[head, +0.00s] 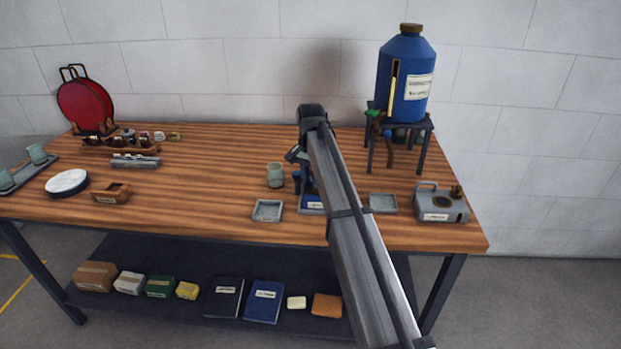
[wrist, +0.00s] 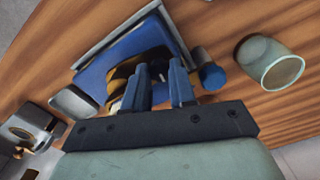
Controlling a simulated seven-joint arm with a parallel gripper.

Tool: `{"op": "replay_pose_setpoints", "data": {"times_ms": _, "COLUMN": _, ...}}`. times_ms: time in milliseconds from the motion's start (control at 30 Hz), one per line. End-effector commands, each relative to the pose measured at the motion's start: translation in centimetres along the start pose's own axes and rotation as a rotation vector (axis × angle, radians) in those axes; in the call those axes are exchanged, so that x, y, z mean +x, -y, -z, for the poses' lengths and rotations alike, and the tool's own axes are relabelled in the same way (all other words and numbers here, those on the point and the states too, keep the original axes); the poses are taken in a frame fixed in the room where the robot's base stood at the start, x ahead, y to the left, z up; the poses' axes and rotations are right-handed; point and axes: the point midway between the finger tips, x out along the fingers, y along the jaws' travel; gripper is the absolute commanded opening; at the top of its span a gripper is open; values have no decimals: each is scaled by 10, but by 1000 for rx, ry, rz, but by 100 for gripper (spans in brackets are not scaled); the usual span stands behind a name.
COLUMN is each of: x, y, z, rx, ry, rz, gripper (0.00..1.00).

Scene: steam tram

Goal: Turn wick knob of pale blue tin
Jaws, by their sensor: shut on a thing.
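A blue tin (head: 313,205) with a pale label stands near the table's front, partly hidden by my arm. In the wrist view the blue tin (wrist: 108,65) looks strong blue rather than pale, with a yellow ring and a dark opening on top. My gripper (wrist: 163,76) points down at the tin's top, its two fingers close together. It is shut on a small dark part between the fingertips, which looks like the wick knob (wrist: 160,72); the fingers hide most of it. In the head view my gripper (head: 299,176) is largely hidden behind the arm.
A small blue cylinder (wrist: 211,76) and a green cup (wrist: 270,63) stand close beside the fingers. Small grey trays (head: 268,211) (head: 383,203) flank the tin. A grey tin (head: 434,206) with a handle stands right, before a blue tank (head: 400,85) on a stand.

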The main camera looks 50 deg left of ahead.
Motion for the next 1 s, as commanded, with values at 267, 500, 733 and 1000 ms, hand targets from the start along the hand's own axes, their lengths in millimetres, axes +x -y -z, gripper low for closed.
{"op": "replay_pose_setpoints", "data": {"times_ms": 267, "x": 0, "y": 0, "z": 0, "rx": -95, "ry": 0, "rz": 0, "gripper": 0}}
{"op": "replay_pose_setpoints", "data": {"times_ms": 500, "x": 0, "y": 0, "z": 0, "rx": -118, "ry": 0, "rz": 0, "gripper": 0}}
{"op": "replay_pose_setpoints", "data": {"times_ms": 733, "x": 0, "y": 0, "z": 0, "rx": -118, "ry": 0, "rz": 0, "gripper": 0}}
{"op": "replay_pose_setpoints", "data": {"times_ms": 1000, "x": 0, "y": 0, "z": 0, "rx": -117, "ry": 0, "rz": 0, "gripper": 43}}
